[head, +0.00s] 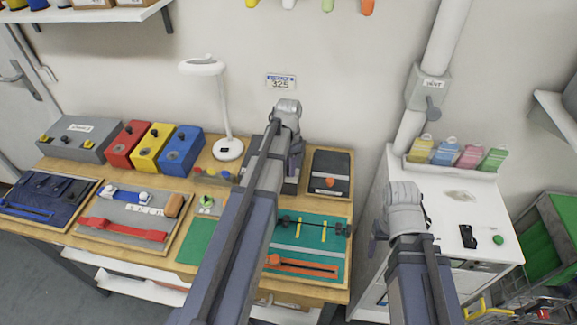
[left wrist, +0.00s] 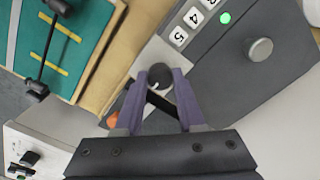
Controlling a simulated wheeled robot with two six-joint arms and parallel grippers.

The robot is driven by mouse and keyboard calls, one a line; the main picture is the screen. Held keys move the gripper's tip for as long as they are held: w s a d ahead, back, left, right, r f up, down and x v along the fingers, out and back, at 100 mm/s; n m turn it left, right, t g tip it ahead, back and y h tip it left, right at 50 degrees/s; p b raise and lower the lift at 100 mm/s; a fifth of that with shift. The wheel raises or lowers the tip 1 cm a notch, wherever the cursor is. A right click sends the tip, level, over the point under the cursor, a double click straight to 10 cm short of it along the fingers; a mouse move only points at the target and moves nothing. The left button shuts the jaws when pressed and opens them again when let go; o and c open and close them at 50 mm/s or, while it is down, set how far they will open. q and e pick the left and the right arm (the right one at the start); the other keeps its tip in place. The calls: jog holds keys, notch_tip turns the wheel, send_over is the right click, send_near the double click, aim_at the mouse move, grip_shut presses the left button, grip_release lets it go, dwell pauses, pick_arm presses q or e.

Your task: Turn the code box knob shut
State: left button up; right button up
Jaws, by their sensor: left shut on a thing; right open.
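The code box is a grey box in the left wrist view (left wrist: 235,85), with white number keys, a lit green lamp (left wrist: 224,18) and a silver round knob (left wrist: 260,50). A dark round knob (left wrist: 160,76) with a pale mark sits at its near edge. My left gripper (left wrist: 160,80) is shut on this dark knob, one finger on each side. In the head view my left gripper (head: 296,158) and its arm hide most of the code box (head: 290,187). My right gripper (head: 380,238) is open and empty, in front of the white cabinet.
Red, yellow and blue boxes (head: 182,151) and a grey box (head: 78,139) stand at the table's back left. A white lamp (head: 228,149) stands behind my left arm. A dark tray (head: 331,161) lies right of the code box. A green mat (head: 310,236) lies in front.

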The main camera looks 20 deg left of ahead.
pick_arm(q)
grip_shut()
jog(key=n, duration=0.8)
jog(key=shift+n, duration=0.3)
jog(key=n, duration=0.9)
jog(key=shift+n, duration=0.4)
dwell(0.4)
